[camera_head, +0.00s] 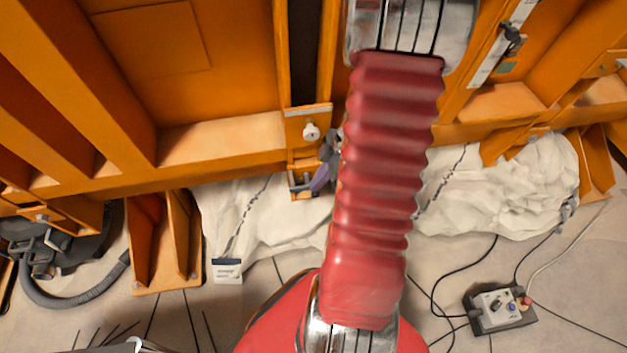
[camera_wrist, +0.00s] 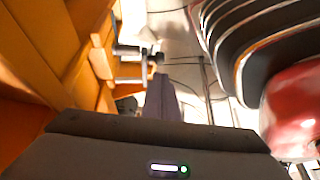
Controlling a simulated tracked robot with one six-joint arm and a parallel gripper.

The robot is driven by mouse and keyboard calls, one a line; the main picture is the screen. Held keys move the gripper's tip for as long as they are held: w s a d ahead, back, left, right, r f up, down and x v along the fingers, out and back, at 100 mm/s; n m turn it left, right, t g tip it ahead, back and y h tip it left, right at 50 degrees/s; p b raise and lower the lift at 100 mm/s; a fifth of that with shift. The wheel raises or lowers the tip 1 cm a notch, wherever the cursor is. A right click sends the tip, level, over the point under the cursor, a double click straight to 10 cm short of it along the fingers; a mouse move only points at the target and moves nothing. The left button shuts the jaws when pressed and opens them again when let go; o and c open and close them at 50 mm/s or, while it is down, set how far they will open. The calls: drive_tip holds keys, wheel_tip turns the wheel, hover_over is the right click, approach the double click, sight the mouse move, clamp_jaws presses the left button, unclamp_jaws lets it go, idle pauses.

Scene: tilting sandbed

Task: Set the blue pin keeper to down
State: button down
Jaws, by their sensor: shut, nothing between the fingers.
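My gripper shows in the head view (camera_head: 320,180) as purple-grey fingers beside a small orange bracket (camera_head: 303,160) on the frame's lower beam. In the wrist view my gripper (camera_wrist: 160,84) is shut and empty, its fingers pointing at metal pin-like parts (camera_wrist: 132,50) with a dark end. A small dark bluish piece (camera_head: 294,187) sits at the bracket's lower left, close to the fingers. It may be the blue pin keeper, but it is too small to tell its setting. I cannot tell whether the fingers touch it. My red arm hides the area to the right.
A white round knob (camera_head: 311,131) is on the bracket above. Orange beams (camera_head: 215,140) rise close to the left. Crumpled white sheeting (camera_head: 260,215) lies below. A control box (camera_head: 497,308) with cables is on the floor at right, and a grey hose (camera_head: 75,300) at left.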

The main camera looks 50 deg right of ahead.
drive_tip(key=shift+s+d+f, duration=0.2)
drive_tip(key=shift+d+f, duration=0.2)
drive_tip(key=shift+f, duration=0.1)
drive_tip(key=shift+s+d+f, duration=0.15)
drive_tip(key=shift+d+f, duration=0.25)
drive_tip(key=shift+f, duration=0.05)
